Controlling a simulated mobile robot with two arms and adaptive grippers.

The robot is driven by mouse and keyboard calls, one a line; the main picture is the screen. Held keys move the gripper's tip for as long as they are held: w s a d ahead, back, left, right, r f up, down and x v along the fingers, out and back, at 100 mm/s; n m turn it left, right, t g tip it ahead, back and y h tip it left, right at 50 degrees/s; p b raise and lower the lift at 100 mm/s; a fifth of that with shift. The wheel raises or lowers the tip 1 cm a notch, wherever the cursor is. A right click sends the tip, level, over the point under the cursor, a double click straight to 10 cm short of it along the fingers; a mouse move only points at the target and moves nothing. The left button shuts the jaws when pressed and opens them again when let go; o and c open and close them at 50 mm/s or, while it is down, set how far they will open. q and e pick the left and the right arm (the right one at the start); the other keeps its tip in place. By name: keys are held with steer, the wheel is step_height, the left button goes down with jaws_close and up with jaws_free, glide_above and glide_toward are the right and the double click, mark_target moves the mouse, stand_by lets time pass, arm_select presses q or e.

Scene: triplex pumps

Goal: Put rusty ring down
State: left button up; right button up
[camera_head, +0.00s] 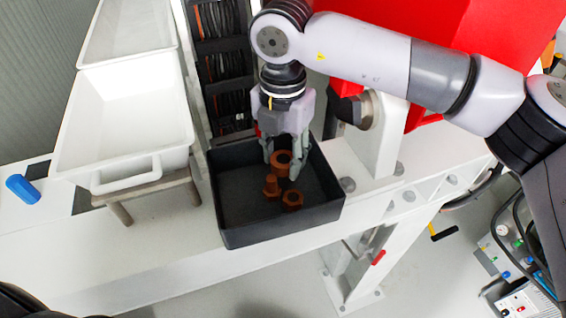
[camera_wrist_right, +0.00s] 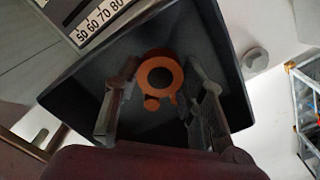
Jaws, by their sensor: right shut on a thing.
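My right gripper (camera_head: 281,152) points down into a black tray (camera_head: 277,237) on the white bench. It is shut on a rusty ring (camera_head: 281,164), whose open hole faces up. In the right wrist view the ring (camera_wrist_right: 160,72) sits between the fingers (camera_wrist_right: 155,88), above the tray floor. Whether the ring touches the parts below it is hard to tell. A rusty bolt-like piece (camera_head: 271,187) and another rusty ring-shaped piece (camera_head: 292,200) rest on the tray floor close below the held ring. My left gripper is not seen.
White bins (camera_head: 124,180) stand on a rack left of the tray. A blue object (camera_head: 22,188) lies at the far left. A white bracket with a bolt (camera_head: 375,130) and a red housing (camera_head: 465,45) stand right of the gripper. The tray's left floor is free.

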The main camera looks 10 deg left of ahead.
mark_target(283, 159)
step_height(283, 159, down, 3)
steer(key=shift+r, duration=0.2)
steer(key=shift+f, duration=0.5)
steer(key=o, duration=1.2)
steer(key=shift+r, duration=0.1)
steer(key=shift+c, duration=0.2)
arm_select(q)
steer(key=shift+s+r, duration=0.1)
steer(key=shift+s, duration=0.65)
